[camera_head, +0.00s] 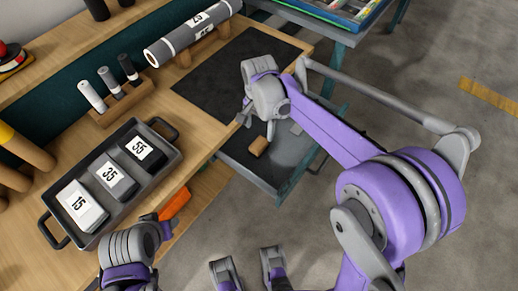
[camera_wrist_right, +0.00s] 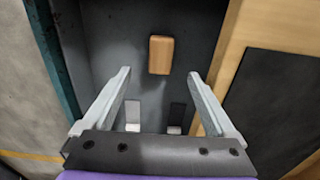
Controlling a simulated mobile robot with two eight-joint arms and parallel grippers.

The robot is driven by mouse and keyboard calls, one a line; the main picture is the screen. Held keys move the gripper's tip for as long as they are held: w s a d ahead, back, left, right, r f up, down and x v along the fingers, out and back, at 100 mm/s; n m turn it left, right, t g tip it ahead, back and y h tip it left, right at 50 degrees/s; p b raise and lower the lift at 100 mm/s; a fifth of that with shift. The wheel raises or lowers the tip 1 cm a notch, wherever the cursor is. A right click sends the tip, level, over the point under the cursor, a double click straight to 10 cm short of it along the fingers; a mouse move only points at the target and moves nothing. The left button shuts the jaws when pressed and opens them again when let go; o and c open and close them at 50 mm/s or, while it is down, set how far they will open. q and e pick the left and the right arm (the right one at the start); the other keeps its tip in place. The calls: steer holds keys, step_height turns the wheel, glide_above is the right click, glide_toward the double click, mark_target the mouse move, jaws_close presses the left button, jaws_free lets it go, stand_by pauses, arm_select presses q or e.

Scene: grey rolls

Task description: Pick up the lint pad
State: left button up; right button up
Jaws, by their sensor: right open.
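A small tan block (camera_head: 258,146), which looks like the lint pad, lies on the dark lower shelf beside the workbench. In the right wrist view the tan block (camera_wrist_right: 160,54) is centred, just beyond the fingertips. My right gripper (camera_head: 258,124) is above the shelf. Its two fingers show apart and empty in the wrist view (camera_wrist_right: 159,76), with the block apart from both. My left gripper (camera_head: 148,232) is beside the bench's front edge at the lower left; its fingers are not clear.
A dark tray (camera_head: 133,198) holds pads marked 15, 35 and 55 on the bench. A grey roll (camera_head: 190,38) rests on a wooden stand behind a black mat (camera_head: 205,85). The bench edge lies close to my right gripper. Open floor (camera_head: 440,130) is at right.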

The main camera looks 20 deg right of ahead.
mark_target(259, 143)
step_height(259, 143, down, 4)
steer(key=shift+a, duration=0.1)
step_height(259, 143, down, 6)
steer(key=shift+r+b, duration=0.1)
steer(key=shift+b, duration=0.65)
jaws_close()
steer(key=shift+r, duration=0.1)
step_height(259, 143, up, 10)
steer(key=shift+f+p, duration=0.1)
steer(key=shift+p, duration=0.8)
